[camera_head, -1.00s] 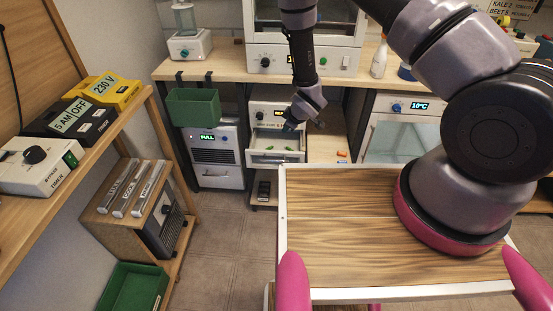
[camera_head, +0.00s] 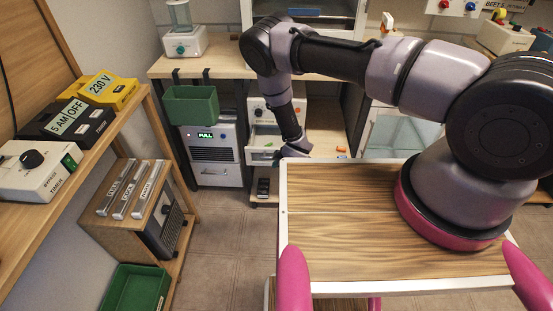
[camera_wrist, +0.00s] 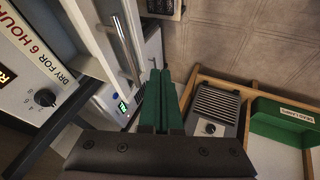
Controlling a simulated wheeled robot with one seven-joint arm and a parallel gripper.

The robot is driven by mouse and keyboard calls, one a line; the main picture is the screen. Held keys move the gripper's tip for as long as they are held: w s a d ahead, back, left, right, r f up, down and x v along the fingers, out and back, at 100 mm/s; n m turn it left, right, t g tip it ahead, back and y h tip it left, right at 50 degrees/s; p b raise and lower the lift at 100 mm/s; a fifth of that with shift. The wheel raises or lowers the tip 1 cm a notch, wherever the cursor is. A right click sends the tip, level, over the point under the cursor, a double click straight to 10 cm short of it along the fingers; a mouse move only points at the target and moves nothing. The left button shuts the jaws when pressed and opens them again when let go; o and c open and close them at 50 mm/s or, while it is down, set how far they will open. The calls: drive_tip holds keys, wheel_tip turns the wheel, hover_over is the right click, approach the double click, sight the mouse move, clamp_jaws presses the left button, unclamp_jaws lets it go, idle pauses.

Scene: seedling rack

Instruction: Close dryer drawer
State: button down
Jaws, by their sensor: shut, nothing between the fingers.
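The dryer (camera_head: 258,104) is a white unit under the counter, and its drawer (camera_head: 260,157) stands pulled out with part of the inside showing. My arm covers the drawer's right part in the head view. In the wrist view the dryer (camera_wrist: 22,98) shows its "DRY FOR 6 HOURS" label and knob at left, with the drawer's bar handle (camera_wrist: 123,46) at upper middle. My gripper (camera_wrist: 158,78) has green fingers, pressed together and empty. Its tips are close to the right of the handle; I cannot tell whether they touch anything. In the head view they are mostly hidden by my wrist.
A unit with a "FULL" display (camera_head: 213,145) stands left of the dryer, with a green bin (camera_head: 191,105) hanging above it. A wooden-topped table (camera_head: 345,225) fills the front right. A low cabinet (camera_head: 150,215) and green crate (camera_head: 135,290) stand at left. Floor between is clear.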

drive_tip(key=shift+w+d+f, duration=0.1)
drive_tip(key=shift+w+f, duration=0.05)
drive_tip(key=shift+w, duration=0.85)
drive_tip(key=shift+w+f, duration=0.15)
drive_tip(key=shift+w, duration=0.8)
